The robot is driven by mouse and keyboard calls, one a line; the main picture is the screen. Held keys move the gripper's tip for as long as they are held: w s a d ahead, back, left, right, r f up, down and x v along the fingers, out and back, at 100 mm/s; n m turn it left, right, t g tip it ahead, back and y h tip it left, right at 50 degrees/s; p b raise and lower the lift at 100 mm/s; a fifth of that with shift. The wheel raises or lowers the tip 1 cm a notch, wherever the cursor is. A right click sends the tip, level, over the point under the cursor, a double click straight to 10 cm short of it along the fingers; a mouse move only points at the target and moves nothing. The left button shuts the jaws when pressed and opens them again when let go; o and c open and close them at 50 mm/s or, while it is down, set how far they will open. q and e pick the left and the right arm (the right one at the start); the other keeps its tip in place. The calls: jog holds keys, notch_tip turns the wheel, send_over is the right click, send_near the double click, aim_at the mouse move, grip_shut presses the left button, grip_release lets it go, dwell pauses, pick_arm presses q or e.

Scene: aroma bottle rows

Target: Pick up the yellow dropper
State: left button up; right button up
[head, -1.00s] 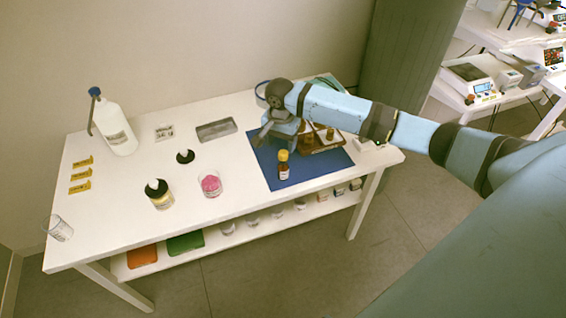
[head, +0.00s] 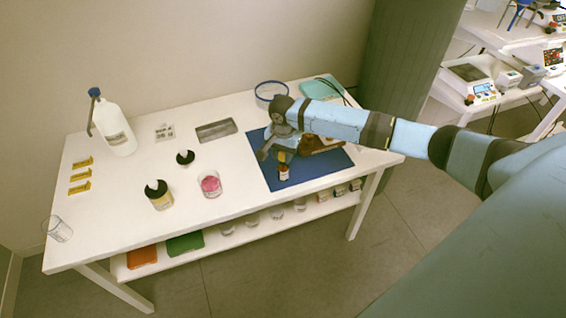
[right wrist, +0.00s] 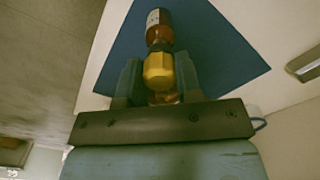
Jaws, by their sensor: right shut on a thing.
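The yellow dropper (head: 282,157) tops a small amber bottle (head: 283,173) that stands upright on the blue mat (head: 318,173). My right gripper (head: 276,152) is at the dropper, coming from behind and above it in the head view. In the right wrist view its two fingers are on either side of the yellow dropper (right wrist: 158,70), shut on it. The amber bottle (right wrist: 159,30) with its pale label extends beyond the fingertips, still joined to the dropper. My left gripper is not in view.
A brown rack (head: 325,143) stands on the mat just right of the gripper, partly hidden by my arm. The table's front edge is close to the mat.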

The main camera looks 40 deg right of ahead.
jog(key=shift+r, duration=0.15)
pick_arm(q)
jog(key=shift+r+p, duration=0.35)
jog(key=shift+p, duration=0.05)
pick_arm(e)
notch_tip(320, 180, up, 20)
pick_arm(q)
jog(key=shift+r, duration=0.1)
pick_arm(e)
jog(key=shift+a, duration=0.1)
